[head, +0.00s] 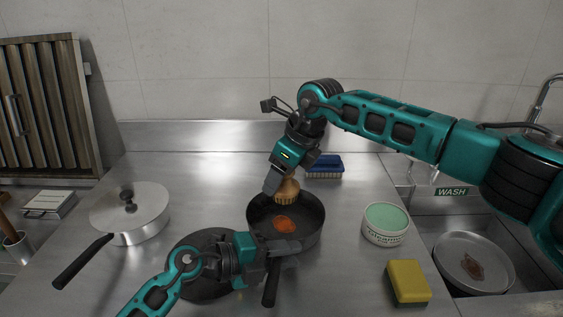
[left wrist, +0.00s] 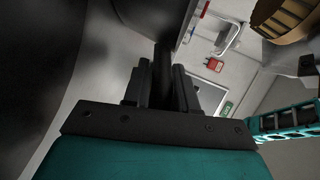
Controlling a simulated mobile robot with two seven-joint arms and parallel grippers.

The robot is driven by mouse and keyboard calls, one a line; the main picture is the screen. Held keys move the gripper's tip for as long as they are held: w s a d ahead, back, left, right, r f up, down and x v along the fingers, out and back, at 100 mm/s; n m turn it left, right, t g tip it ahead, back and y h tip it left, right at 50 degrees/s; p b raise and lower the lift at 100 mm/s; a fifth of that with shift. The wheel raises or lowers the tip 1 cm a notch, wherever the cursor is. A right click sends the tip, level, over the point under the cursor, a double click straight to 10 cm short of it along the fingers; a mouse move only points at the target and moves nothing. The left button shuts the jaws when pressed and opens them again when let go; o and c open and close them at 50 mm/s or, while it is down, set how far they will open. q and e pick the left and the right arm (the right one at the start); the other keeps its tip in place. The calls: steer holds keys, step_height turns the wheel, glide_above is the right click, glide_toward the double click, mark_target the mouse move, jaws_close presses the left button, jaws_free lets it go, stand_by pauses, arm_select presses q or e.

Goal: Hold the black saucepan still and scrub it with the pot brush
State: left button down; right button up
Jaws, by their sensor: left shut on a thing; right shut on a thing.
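The black saucepan (head: 317,240) stands on the steel counter with an orange-red stain (head: 284,224) on its inside floor. Its handle (head: 269,290) points toward me. My left gripper (head: 282,248) is shut on the handle close to the pan; in the left wrist view the dark handle (left wrist: 163,72) runs between the fingers. My right gripper (head: 278,180) is shut on the pot brush (head: 287,192), whose round wooden head is over the far part of the pan. The brush also shows in the left wrist view (left wrist: 285,18). Whether its bristles touch the pan floor I cannot tell.
A dark round pan or lid (head: 197,240) lies left of the saucepan under my left arm. A lidded silver pot (head: 130,222) stands farther left. A blue brush (head: 325,165), a green-topped tub (head: 386,225) and a yellow sponge (head: 408,282) stand right. The sink holds a stained pan (head: 455,255).

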steer(key=shift+f, duration=4.65)
steer(key=shift+f, duration=0.55)
steer(key=shift+w+d, duration=0.15)
steer(key=shift+w, duration=1.4)
steer(key=shift+w+d+f, duration=0.15)
steer(key=shift+w, duration=0.1)
steer(key=shift+s, duration=0.1)
steer(key=shift+s+a, duration=0.15)
steer(key=shift+s, duration=0.75)
steer(key=shift+s+a, duration=0.1)
steer(key=shift+s, duration=0.8)
steer(key=shift+w+d, duration=0.2)
steer(key=shift+w, duration=1.7)
